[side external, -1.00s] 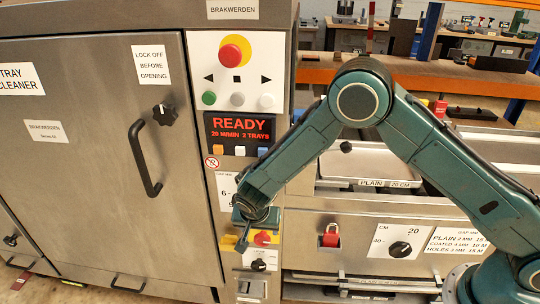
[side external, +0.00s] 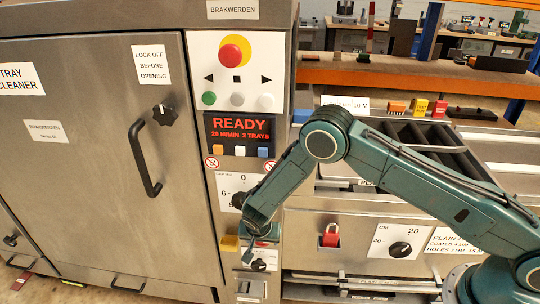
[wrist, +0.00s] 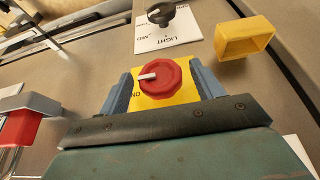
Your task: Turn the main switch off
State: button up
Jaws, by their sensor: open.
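The main switch is a red knob (wrist: 160,77) with a white pointer on a yellow plate (wrist: 150,102), seen in the wrist view. The pointer points left in that view, and part of the word "ON" shows at the plate's lower left. My gripper (wrist: 163,84) is open, with one blue finger on each side of the red knob. Whether the fingers touch it I cannot tell. In the side external view my gripper (side external: 254,250) is at the lower part of the control column and mostly hides the switch.
A black knob (side external: 259,265) on a white plate lies just below the switch. A hollow yellow block (side external: 229,243) sticks out to its left. A red padlock (side external: 330,236) hangs to the right. A black door handle (side external: 143,158) is further left.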

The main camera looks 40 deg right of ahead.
jog(key=c, duration=0.9)
jog(key=shift+c, duration=0.2)
jog(key=shift+w+a+g+h, duration=0.1)
jog(key=shift+g+h, duration=0.3)
jog(key=shift+f+n+g+h, duration=0.1)
jog(key=shift+n+g+h, duration=0.3)
jog(key=shift+g+h, duration=0.45)
jog(key=shift+w+a+g+h, duration=0.15)
jog(key=shift+g+h, duration=0.6)
jog(key=shift+h, duration=0.1)
jog(key=o, duration=0.9)
jog(key=shift+o, duration=0.2)
